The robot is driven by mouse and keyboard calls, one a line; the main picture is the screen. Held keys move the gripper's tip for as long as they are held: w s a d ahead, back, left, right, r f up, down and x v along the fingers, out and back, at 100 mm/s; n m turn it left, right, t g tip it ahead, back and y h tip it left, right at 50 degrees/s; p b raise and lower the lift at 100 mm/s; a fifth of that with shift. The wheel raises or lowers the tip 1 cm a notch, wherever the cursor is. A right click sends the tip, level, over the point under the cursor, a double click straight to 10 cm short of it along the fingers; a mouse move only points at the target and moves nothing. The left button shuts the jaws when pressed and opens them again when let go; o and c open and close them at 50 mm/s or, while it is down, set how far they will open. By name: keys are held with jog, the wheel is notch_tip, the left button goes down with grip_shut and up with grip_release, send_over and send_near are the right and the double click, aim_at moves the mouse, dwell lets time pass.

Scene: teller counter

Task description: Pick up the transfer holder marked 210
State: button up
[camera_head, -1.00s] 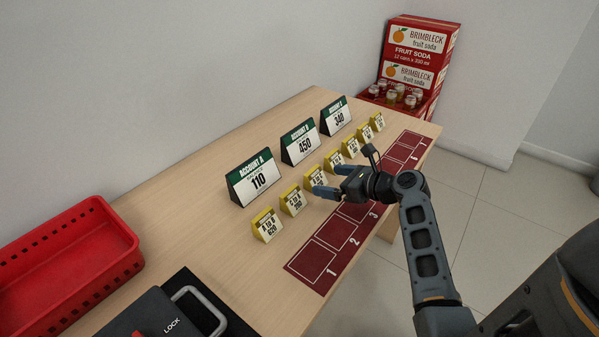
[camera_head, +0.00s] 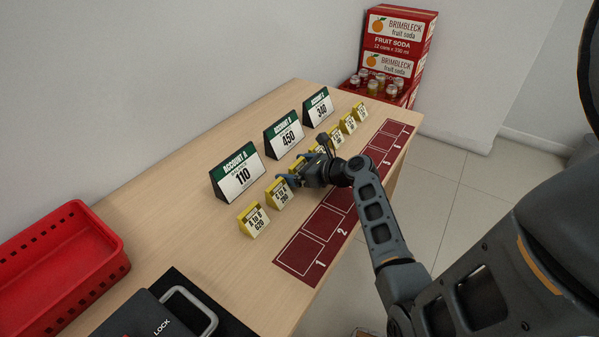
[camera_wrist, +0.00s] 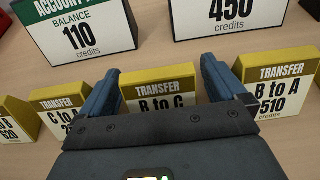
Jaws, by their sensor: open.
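My gripper (camera_head: 300,172) is open over the row of yellow-topped transfer holders. In the wrist view its blue fingers (camera_wrist: 161,76) stand on either side of a holder reading "B to C" (camera_wrist: 158,84), which is upright on the table; contact cannot be told. Its number is hidden behind the gripper body. To its left is a "C to A" holder (camera_wrist: 52,108) with its number partly covered, starting with 2. To its right is a "B to A 510" holder (camera_wrist: 277,88). No number 210 is readable in full.
Account signs 110 (camera_head: 238,173), 450 (camera_head: 284,137) and 340 (camera_head: 319,108) stand behind the holders. A dark red numbered mat (camera_head: 303,253) lies in front. A red crate (camera_head: 120,265) and a lock box (camera_head: 150,318) are at left. A soda display (camera_head: 398,45) stands beyond the table.

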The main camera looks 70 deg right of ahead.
jog(key=c, duration=1.1)
jog(key=shift+o, duration=0.2)
